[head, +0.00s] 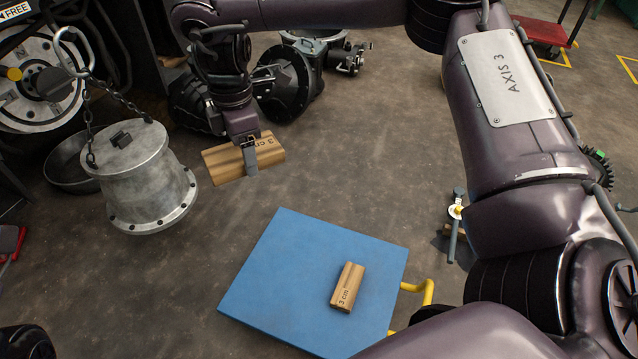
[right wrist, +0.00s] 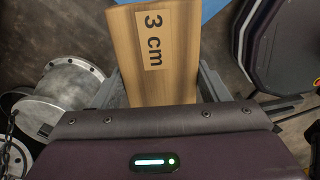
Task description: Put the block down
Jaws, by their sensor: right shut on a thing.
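A wooden block (head: 228,165) marked "3 cm" is held in my right gripper (head: 250,160), left of the middle in the head view. The gripper's jaws are shut on it. In the right wrist view the block (right wrist: 155,85) sits between the two fingers and stretches away from the palm. It looks to be above the floor, but its exact height is hard to tell. A second wooden block (head: 347,287), also marked "3 cm", lies on a blue platform (head: 280,265) at the lower middle. My left gripper is not in view.
A grey metal housing (head: 145,185) hangs from a chain and hook (head: 75,50) just left of the held block. Dark machine parts (head: 290,80) lie on the floor behind. A yellow handle (head: 420,290) sticks out from the platform. Open floor (head: 340,165) lies between.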

